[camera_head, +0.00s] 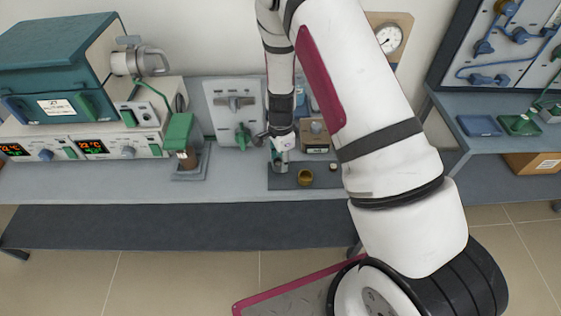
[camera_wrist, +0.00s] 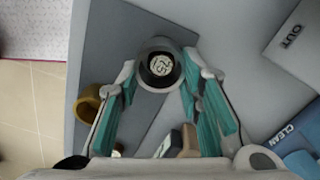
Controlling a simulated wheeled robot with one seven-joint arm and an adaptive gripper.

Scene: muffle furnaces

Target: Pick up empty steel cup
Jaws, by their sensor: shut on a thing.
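The steel cup (camera_wrist: 160,62) is a small grey round vessel with a dark inside and a pale numbered disc at its bottom. In the wrist view it sits between my fingertips at the top middle. My gripper (camera_wrist: 160,72) is shut on it, with a teal-padded finger on each side. In the head view my gripper (camera_head: 281,150) points down at the left part of a dark mat, and the steel cup (camera_head: 280,165) shows small below it. I cannot tell whether the cup's base touches the mat.
The dark mat (camera_head: 290,184) lies on the grey bench. A brass cup (camera_head: 305,177) stands close right of the steel cup; it also shows in the wrist view (camera_wrist: 87,103). A box with a knob (camera_head: 316,138) stands behind.

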